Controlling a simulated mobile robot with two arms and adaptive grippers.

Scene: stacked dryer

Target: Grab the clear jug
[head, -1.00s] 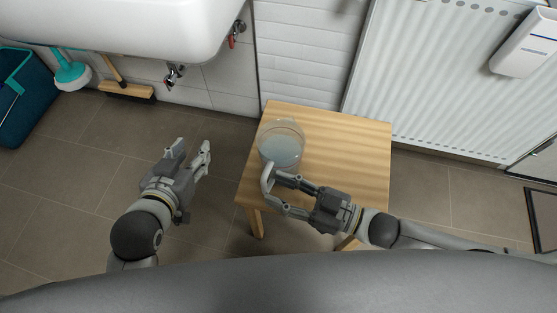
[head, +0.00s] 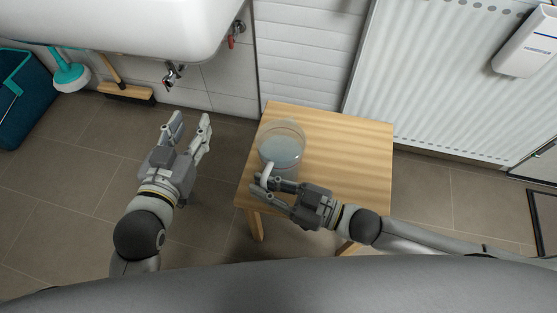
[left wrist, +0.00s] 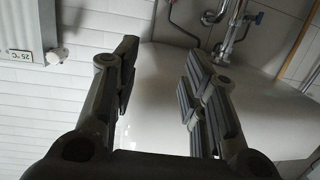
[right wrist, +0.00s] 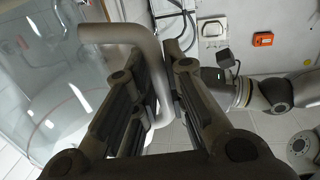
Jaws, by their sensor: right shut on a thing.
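The clear jug (head: 282,146) stands upright on the small wooden table, near its left edge. Its grey handle (head: 265,175) points toward my right gripper. My right gripper (head: 262,191) is shut on the handle, with its fingers on either side of it. In the right wrist view the handle (right wrist: 147,62) runs down between the fingers, and the clear jug body (right wrist: 45,70) fills the left side. My left gripper (head: 190,122) is open and empty above the floor, left of the table. In the left wrist view its fingers are apart with nothing between them.
The wooden table (head: 345,150) is bare right of the jug. A white sink (head: 130,25) hangs at the upper left, and a white radiator (head: 440,90) stands behind the table. A broom (head: 125,92), a plunger (head: 70,75) and a teal bin (head: 25,95) are at the left.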

